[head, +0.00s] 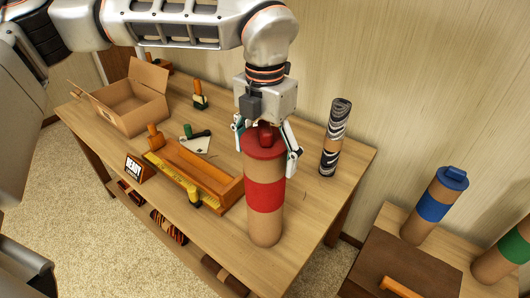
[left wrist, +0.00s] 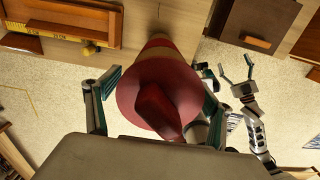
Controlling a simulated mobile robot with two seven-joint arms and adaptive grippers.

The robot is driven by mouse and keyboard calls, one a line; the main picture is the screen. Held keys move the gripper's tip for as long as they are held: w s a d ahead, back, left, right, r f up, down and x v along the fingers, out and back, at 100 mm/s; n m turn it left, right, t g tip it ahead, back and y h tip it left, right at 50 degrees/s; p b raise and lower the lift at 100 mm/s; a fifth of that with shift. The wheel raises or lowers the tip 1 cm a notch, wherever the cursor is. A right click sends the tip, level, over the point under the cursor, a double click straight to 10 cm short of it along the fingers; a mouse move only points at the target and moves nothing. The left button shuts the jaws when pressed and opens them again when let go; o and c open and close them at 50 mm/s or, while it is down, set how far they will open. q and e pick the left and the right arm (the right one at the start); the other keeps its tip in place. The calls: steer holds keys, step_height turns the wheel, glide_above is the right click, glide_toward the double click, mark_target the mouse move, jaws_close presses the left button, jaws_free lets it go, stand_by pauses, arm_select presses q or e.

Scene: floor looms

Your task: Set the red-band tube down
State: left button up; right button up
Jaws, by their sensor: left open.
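The red-band tube (head: 265,220) is a tall tan cylinder with a red cap and a wide red band. It looks upright over the right part of the wooden table (head: 315,205); whether its base touches the tabletop is hard to tell. My left gripper (head: 266,147) is open at its top, with one finger on each side of the red cap. In the left wrist view the red cap (left wrist: 158,92) fills the middle between the fingers and hides most of the tube. My right gripper (left wrist: 237,75) shows there, fingers apart and empty.
A black-and-white patterned tube (head: 335,140) stands behind to the right. A wooden tray (head: 205,178), a "READY" sign (head: 135,168) and an open cardboard box (head: 130,98) lie left. Blue-band (head: 432,210) and green-band (head: 505,260) tubes stand at the lower right.

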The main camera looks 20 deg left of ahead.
arm_select(q)
steer(key=shift+r, duration=0.5)
step_height(320, 180, up, 10)
steer(key=shift+r, duration=0.65)
